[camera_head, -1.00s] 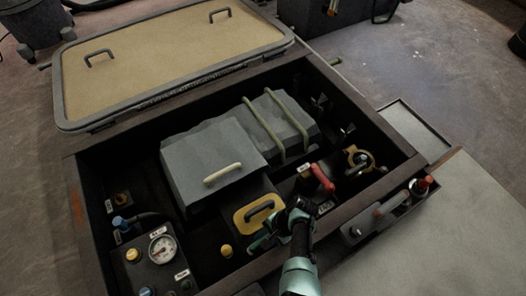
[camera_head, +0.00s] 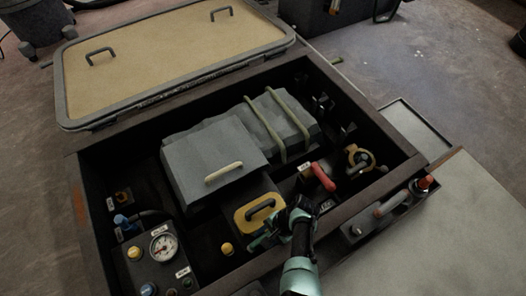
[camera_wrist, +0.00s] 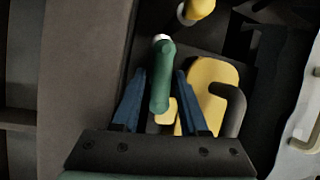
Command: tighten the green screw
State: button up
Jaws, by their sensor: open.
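In the wrist view a green, rounded bar-like part (camera_wrist: 161,80) with a pale tip, which looks like the green screw, lies between the two blue fingers of my gripper (camera_wrist: 160,92). The fingers are open, with a gap on each side of it. I cannot tell how deep it sits between them. In the head view my gripper (camera_head: 262,240) is low inside the open locker, beside the yellow plate with a dark handle (camera_head: 258,212). The green part cannot be made out clearly there.
A yellow knob (camera_head: 227,248) is close to my gripper. A gauge panel (camera_head: 163,246) stands to the left and a grey box (camera_head: 212,160) behind. A red lever (camera_head: 322,176) is to the right. The locker's dark front wall (camera_head: 255,270) is near my arm.

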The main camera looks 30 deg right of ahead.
jog(key=p+v, duration=0.8)
jog(key=v, duration=0.4)
jog(key=shift+r, duration=0.25)
jog(key=shift+d, duration=0.1)
